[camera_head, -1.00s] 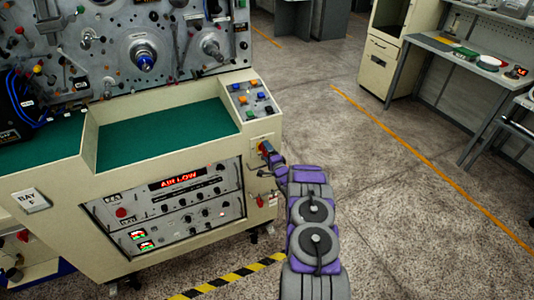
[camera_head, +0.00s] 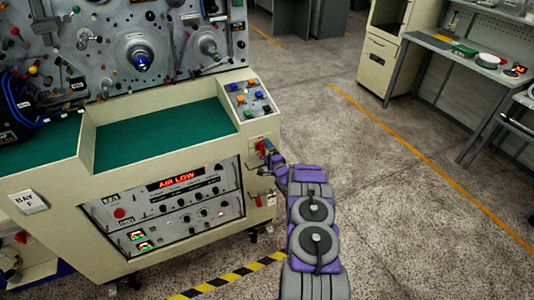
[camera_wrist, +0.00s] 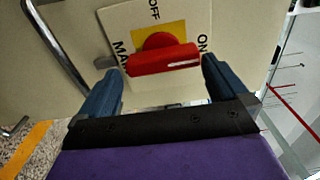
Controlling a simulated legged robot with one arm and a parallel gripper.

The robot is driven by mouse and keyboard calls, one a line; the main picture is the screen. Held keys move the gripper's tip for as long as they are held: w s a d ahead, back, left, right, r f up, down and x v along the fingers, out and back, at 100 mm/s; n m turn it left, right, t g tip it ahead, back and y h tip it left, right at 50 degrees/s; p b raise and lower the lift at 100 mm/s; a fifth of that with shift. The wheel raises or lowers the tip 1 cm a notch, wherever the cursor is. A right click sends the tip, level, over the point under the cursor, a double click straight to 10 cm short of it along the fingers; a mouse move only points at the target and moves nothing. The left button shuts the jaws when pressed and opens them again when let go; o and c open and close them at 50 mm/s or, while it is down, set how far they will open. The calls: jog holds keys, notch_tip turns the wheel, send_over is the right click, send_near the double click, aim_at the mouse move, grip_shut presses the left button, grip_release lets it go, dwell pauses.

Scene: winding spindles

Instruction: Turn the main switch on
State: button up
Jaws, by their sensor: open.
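The main switch (camera_wrist: 162,58) is a red bar handle on a round red hub over a yellow square. Its white plate (camera_wrist: 118,22) reads OFF at the top and ON at the right in the wrist view. The bar lies crosswise there, its right end near ON. In the head view the switch (camera_head: 262,147) shows as a small red part on the cream machine's right side. My gripper (camera_wrist: 163,80) is open, with one blue finger near each end of the bar and nothing held. Contact with the bar cannot be told. The gripper (camera_head: 272,155) is small in the head view.
The cream machine (camera_head: 60,180) carries a lit AIR LOW display (camera_head: 174,180) and a button panel (camera_head: 250,99). A metal bar handle (camera_wrist: 55,55) lies left of the switch plate. Floor right of my arm is clear up to the grey bench (camera_head: 450,60).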

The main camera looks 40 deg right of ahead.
jog(key=shift+a+r, duration=0.1)
jog(key=shift+a, duration=0.1)
jog(key=p+v, duration=0.3)
jog(key=v, duration=1.4)
jog(key=shift+s+d, duration=0.2)
jog(key=shift+d, duration=0.05)
